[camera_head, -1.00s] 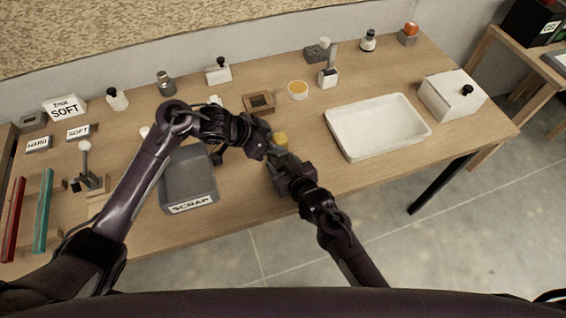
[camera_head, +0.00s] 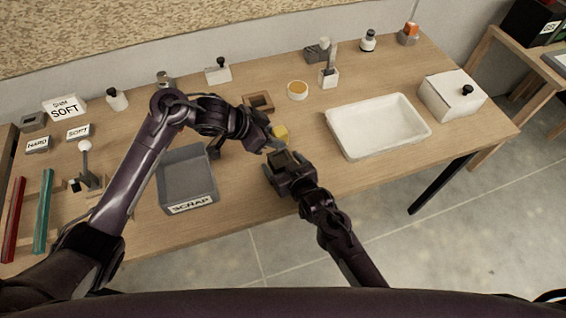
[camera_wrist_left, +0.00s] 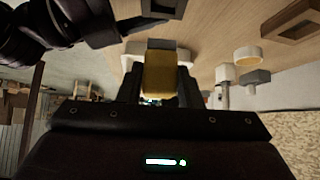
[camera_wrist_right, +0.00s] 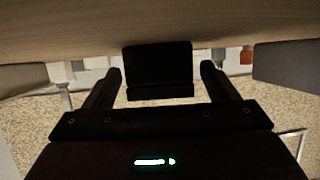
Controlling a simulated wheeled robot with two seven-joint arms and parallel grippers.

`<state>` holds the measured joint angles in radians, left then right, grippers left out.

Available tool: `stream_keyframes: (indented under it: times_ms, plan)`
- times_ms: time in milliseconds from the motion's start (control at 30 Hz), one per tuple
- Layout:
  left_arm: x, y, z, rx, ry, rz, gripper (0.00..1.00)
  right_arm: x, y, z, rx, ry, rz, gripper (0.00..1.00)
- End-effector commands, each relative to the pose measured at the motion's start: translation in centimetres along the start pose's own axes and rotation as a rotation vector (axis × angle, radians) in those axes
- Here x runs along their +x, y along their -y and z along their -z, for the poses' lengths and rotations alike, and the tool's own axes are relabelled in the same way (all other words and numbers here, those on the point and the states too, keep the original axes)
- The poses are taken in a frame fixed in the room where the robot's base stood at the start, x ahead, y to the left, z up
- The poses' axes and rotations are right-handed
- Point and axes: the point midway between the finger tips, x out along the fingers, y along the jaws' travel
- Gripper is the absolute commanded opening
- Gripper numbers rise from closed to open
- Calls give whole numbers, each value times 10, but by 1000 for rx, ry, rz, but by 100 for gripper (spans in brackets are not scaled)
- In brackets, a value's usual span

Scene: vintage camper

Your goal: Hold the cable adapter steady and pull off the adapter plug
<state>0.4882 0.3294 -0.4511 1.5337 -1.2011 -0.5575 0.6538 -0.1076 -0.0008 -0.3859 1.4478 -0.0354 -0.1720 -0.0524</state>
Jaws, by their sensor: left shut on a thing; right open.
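My left gripper (camera_head: 268,136) is shut on a yellow block with a grey end, which appears to be the cable adapter (camera_head: 281,132). It is held above the table, and its yellow body fills the space between the fingers in the left wrist view (camera_wrist_left: 159,76). My right gripper (camera_head: 283,161) is just below it in the head view, apart from the yellow block. Its fingers are spread in the right wrist view (camera_wrist_right: 160,85). A dark block (camera_wrist_right: 158,68) shows between them without touching either finger; I cannot tell whether it is the adapter plug.
A grey SCRAP bin (camera_head: 190,206) stands left of the grippers. A white tray (camera_head: 350,152) stands to the right, with a white box (camera_head: 443,102) beyond it. A wooden square frame (camera_head: 250,97) and a round yellow-topped dish (camera_head: 297,91) lie behind. Bare table surrounds the right gripper.

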Motion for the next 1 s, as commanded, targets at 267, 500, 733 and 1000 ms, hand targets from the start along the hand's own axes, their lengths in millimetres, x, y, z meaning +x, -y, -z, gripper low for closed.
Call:
stream_keyframes:
  times_ms: [267,500,733,1000]
  plan:
    - [0,0,0,0,0,0,3,-13,0,-1,0,1,0,80]
    - [0,0,0,0,0,0,3,-60,0,-2,-1,2,1,80]
    - [0,0,0,0,0,0,3,-102,0,-2,0,3,0,80]
    - [0,0,0,0,0,0,3,-120,0,0,0,0,0,80]
